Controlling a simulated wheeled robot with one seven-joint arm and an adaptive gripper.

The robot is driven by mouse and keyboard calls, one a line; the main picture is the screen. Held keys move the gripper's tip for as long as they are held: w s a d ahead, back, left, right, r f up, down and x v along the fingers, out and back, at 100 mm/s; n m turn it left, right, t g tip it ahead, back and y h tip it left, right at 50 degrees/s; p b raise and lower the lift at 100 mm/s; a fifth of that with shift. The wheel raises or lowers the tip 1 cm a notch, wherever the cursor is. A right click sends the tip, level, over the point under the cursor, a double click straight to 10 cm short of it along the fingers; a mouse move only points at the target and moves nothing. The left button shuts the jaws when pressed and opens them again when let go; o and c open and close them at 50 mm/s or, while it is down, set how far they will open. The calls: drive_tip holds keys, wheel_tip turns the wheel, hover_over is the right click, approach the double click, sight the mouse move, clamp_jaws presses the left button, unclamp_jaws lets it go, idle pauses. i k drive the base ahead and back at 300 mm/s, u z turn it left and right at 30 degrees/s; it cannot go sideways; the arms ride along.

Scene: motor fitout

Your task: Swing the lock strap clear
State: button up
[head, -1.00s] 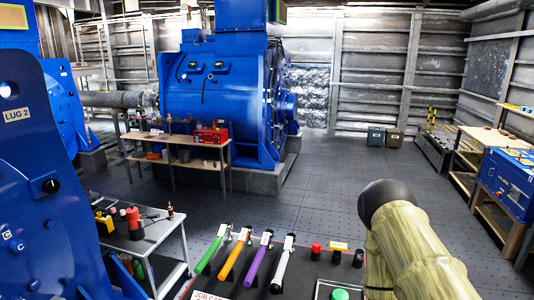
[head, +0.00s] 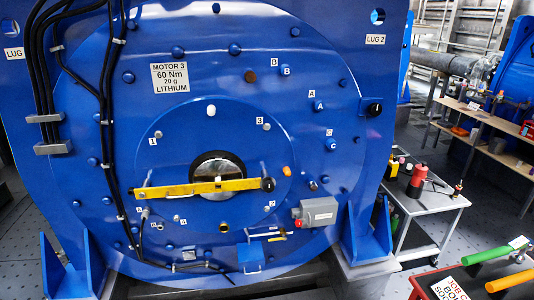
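The lock strap (head: 230,185) is a yellow bar in the head view. It lies nearly level across the front of the blue motor (head: 240,120), over the lower part of the round silver shaft end (head: 217,166). Its right end has a black knob (head: 268,184). Its left end sits near a small pin, and I cannot tell whether it is latched there. My gripper is outside the head view.
A grey box (head: 318,212) and a small blue bracket (head: 250,257) sit on the motor below the strap. Black cables (head: 103,100) run down its left side. A grey cart (head: 435,205) with tools stands right. Green (head: 495,249) and orange (head: 510,281) handles lie at lower right.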

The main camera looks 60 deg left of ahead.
sight(189, 190)
drive_tip(key=u, duration=2.55)
drive_tip(key=k, duration=1.2)
drive_tip(key=u, duration=0.75)
drive_tip(key=i, duration=1.2)
drive_tip(key=z, duration=0.3)
